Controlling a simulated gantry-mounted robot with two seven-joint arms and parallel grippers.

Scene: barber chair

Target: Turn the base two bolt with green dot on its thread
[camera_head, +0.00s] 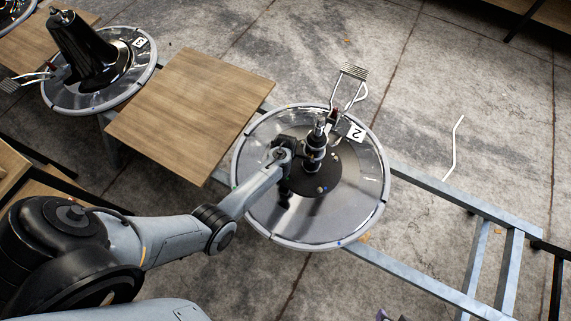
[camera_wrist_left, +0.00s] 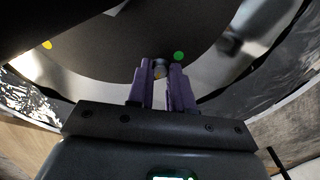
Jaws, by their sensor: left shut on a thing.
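Base two (camera_head: 255,205) is a round, shiny metal disc with a dark centre plate, a "2" tag (camera_head: 355,132) and an upright post (camera_head: 316,145). My left gripper reaches over its left side; its fingertips are hard to make out in the head view. In the left wrist view, the purple fingers of my left gripper (camera_wrist_left: 160,72) are shut on a small grey bolt (camera_wrist_left: 160,64) near the dark plate's edge. A green dot (camera_wrist_left: 179,56) lies just right of the fingertips. Only a purple bit of my right gripper (camera_head: 382,315) shows at the bottom edge.
A wooden board (camera_head: 190,110) lies left of base two. Base three (camera_head: 60,97), with a black cone, stands farther left. A metal footrest (camera_head: 350,90) rises behind base two. A grey metal frame (camera_head: 480,250) is at right. A yellow dot (camera_wrist_left: 47,44) marks the plate.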

